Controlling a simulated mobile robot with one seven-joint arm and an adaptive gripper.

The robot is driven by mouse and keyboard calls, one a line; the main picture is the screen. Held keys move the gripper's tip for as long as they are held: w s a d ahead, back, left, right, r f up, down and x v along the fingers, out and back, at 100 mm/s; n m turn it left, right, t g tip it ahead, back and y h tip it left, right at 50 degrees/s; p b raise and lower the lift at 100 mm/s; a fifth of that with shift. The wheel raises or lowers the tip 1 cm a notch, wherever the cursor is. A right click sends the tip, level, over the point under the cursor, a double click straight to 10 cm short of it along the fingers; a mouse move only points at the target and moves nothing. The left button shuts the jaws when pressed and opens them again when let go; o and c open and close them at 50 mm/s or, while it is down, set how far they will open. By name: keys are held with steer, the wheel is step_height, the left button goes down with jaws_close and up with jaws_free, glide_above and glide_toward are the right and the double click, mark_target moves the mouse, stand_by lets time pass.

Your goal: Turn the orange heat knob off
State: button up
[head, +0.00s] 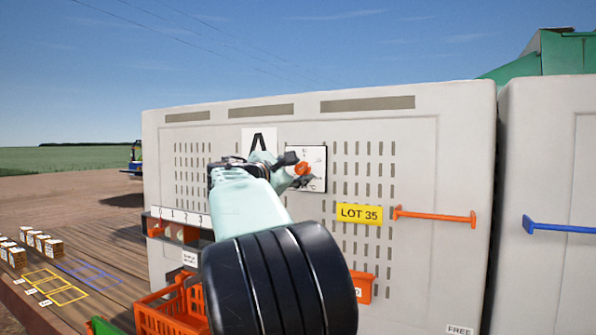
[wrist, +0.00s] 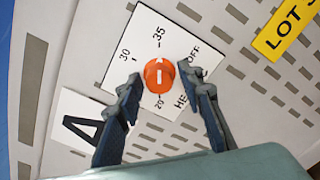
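The orange heat knob (head: 302,168) sits on a white dial plate (head: 318,155) on the grey container wall. In the wrist view the knob (wrist: 159,75) carries a white pointer line running roughly up and down the picture, its upper end towards the 35 mark. The plate (wrist: 152,45) reads 30, 35, OFF, 20 and part of HEAT. My gripper (head: 296,170) is in front of the plate, open, with its fingers on either side of the knob. In the wrist view my gripper (wrist: 163,77) shows gaps between the fingertips and the knob.
A yellow LOT 35 label (head: 359,214) and an orange bar handle (head: 435,216) are to the right. An A sign (head: 259,135) is left of the plate. Orange crates (head: 172,310) stand below, and small boxes (head: 44,243) lie on the wooden deck.

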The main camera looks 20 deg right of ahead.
jaws_close()
steer(key=shift+f+m+b, duration=0.1)
steer(key=shift+m+b, duration=0.3)
steer(key=shift+b, duration=0.1)
steer(key=shift+m+b, duration=0.6)
steer(key=shift+b, duration=0.05)
steer(key=m+b, duration=0.5)
steer(key=m, duration=0.2)
steer(key=shift+m, duration=0.3)
steer(key=shift+m+b, duration=0.8)
steer(key=shift+m, duration=0.3)
